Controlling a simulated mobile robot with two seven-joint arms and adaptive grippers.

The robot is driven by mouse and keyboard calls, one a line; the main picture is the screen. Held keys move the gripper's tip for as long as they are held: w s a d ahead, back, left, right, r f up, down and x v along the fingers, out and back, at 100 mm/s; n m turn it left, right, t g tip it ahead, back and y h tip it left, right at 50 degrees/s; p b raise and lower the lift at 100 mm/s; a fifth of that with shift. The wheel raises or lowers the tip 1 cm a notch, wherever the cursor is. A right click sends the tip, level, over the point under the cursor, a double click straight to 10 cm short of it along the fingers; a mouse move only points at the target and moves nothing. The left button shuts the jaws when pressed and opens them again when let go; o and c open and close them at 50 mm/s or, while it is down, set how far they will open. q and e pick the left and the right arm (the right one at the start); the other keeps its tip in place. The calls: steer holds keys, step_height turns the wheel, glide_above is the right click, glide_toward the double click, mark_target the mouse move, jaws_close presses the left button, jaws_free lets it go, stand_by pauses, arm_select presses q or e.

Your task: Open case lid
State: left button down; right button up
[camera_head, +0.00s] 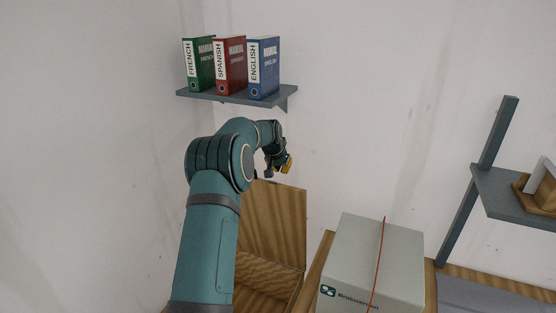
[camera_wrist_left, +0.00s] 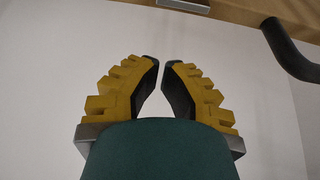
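A wooden case (camera_head: 268,275) stands low in the middle of the head view, partly hidden behind my left arm. Its wood-grained lid (camera_head: 275,215) stands up at the back, and the inside of the case shows in front of it. My left gripper (camera_head: 284,166) is above the top edge of the lid, with a yellow finger showing. In the left wrist view its two yellow fingers with black pads (camera_wrist_left: 161,64) stand apart, with only a narrow gap at the tips and nothing between them. I cannot tell whether it touches the lid. My right gripper is not in view.
A grey-white box (camera_head: 375,257) with a red cord stands right of the case. A shelf (camera_head: 235,97) with green, red and blue manuals hangs above my left arm. Another shelf (camera_head: 510,200) with a wooden holder is at the right. The wall between the shelves is clear.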

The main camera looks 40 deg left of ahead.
arm_select(q)
steer(key=shift+s+d+f, duration=0.2)
steer(key=shift+s+f, duration=0.1)
steer(key=shift+s, duration=0.25)
steer(key=shift+s+d+f, duration=0.15)
steer(key=shift+s+f, duration=0.1)
steer(key=shift+s, duration=0.3)
steer(key=shift+s+d+f, duration=0.2)
steer(key=shift+s+f, duration=0.1)
steer(key=shift+s, duration=0.25)
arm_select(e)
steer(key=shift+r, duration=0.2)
